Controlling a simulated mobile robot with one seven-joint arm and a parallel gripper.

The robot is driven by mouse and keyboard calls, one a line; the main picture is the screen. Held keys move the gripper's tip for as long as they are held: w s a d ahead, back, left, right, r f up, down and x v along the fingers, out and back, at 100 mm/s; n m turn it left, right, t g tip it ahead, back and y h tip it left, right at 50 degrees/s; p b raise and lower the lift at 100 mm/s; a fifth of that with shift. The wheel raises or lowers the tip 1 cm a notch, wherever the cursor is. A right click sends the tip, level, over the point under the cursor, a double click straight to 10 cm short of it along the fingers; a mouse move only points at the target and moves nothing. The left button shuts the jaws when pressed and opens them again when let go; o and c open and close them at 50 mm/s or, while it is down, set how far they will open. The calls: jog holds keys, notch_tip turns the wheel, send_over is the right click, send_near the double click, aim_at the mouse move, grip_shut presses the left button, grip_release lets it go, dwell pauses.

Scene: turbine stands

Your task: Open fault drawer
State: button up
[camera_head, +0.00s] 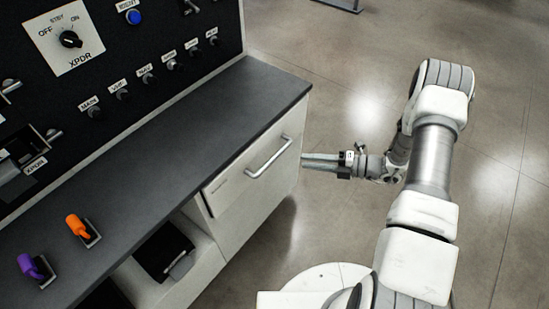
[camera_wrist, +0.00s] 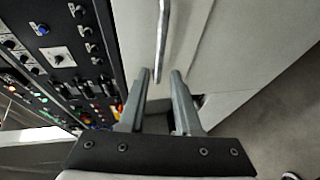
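The white drawer (camera_head: 238,182) is in the cabinet front under the dark worktop and looks shut. A small label on its face is too small to read. Its bar handle (camera_head: 268,157) is silver. In the head view my gripper (camera_head: 306,160) is to the right of the handle, pointing toward the cabinet. In the wrist view the handle (camera_wrist: 161,38) stands upright in the picture, just beyond my fingertips (camera_wrist: 163,75). The fingers are apart with nothing between them. The handle's end lies roughly in line with the gap, and I see no contact.
The dark worktop (camera_head: 165,165) overhangs the cabinet. A panel (camera_head: 130,60) with knobs and switches rises behind it. Orange (camera_head: 77,226) and purple (camera_head: 30,265) levers stand at left. An open shelf holds a black item (camera_head: 162,252). The floor (camera_head: 335,75) at right is clear.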

aim_at(274, 156)
jog(key=b+x, duration=0.1)
jog(key=x, duration=1)
jog(key=shift+w+a+f, duration=0.1)
jog(key=shift+a, duration=0.2)
grip_shut()
dwell(0.8)
